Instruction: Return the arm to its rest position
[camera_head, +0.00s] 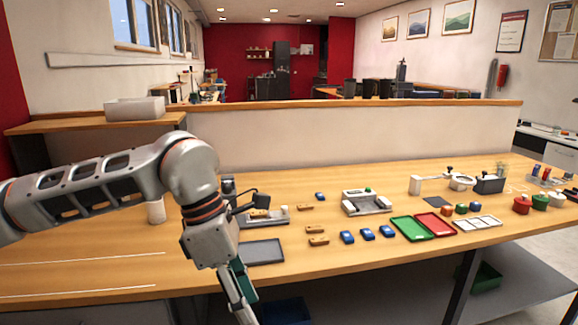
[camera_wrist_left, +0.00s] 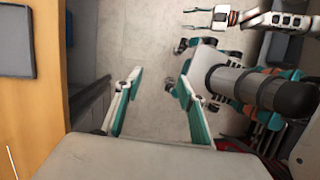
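My left arm comes in from the left in the head view and bends down at its elbow. My left gripper (camera_head: 240,290) hangs at the front edge of the workbench (camera_head: 100,255), pointing downward. In the left wrist view its two green and grey fingers (camera_wrist_left: 158,88) stand apart with only floor between them, so it is open and empty. My right gripper (camera_wrist_left: 205,18) shows small at the top of the left wrist view. Its thin fingers look spread with nothing between them. The right arm is not in the head view.
A dark grey tray (camera_head: 262,252) lies on the bench just beyond my left gripper. Wooden pieces (camera_head: 318,241), blue pieces (camera_head: 367,234), a green tray (camera_head: 409,228) and a red tray (camera_head: 435,225) lie farther right. The bench's left front is mostly clear. A blue bin (camera_head: 287,312) is below.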

